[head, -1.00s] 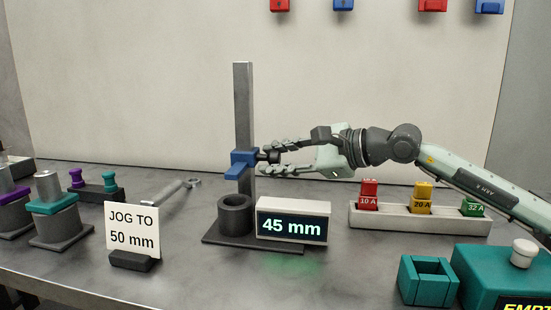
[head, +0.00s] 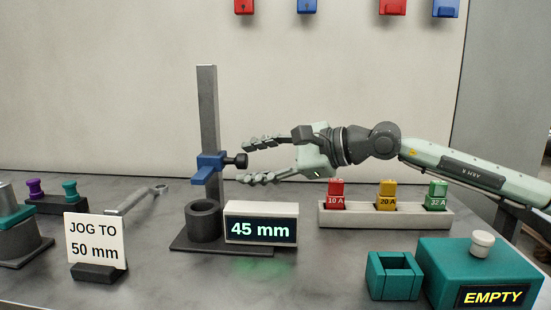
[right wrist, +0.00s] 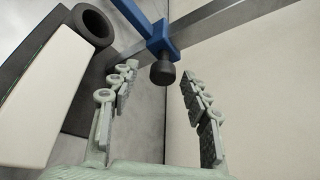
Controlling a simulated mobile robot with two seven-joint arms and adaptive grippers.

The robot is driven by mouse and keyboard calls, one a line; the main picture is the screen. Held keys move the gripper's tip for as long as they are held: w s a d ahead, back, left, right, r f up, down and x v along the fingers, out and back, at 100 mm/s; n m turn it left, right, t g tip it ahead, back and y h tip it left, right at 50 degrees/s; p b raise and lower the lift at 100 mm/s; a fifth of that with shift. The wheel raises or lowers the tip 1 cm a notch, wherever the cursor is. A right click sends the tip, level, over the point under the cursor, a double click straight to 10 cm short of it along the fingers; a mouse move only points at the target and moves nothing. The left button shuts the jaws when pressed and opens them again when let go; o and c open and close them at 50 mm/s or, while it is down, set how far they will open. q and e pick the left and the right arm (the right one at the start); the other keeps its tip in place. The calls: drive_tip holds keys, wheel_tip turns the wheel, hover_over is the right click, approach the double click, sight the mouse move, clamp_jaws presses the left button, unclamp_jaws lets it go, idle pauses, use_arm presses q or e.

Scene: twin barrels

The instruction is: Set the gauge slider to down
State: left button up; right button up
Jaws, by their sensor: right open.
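The gauge display (head: 260,224) reads "45 mm", and a card (head: 95,240) reads "JOG TO 50 mm". My right gripper (head: 247,162) is open, its fingertips just right of the knob, with nothing held. In the right wrist view the knob (right wrist: 162,73) shows between and beyond the open fingers (right wrist: 158,80). My left gripper is not in view.
A black cup (head: 205,220) stands at the post's foot. A wrench (head: 138,200) lies to the left. A fuse rack (head: 385,216) with red, yellow and green fuses stands right, below my right arm. A teal "EMPTY" box (head: 480,265) and open teal holder (head: 392,277) are at front right.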

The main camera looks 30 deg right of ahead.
drive_tip(key=v, duration=0.5)
drive_tip(key=shift+f, duration=0.15)
idle(0.7)
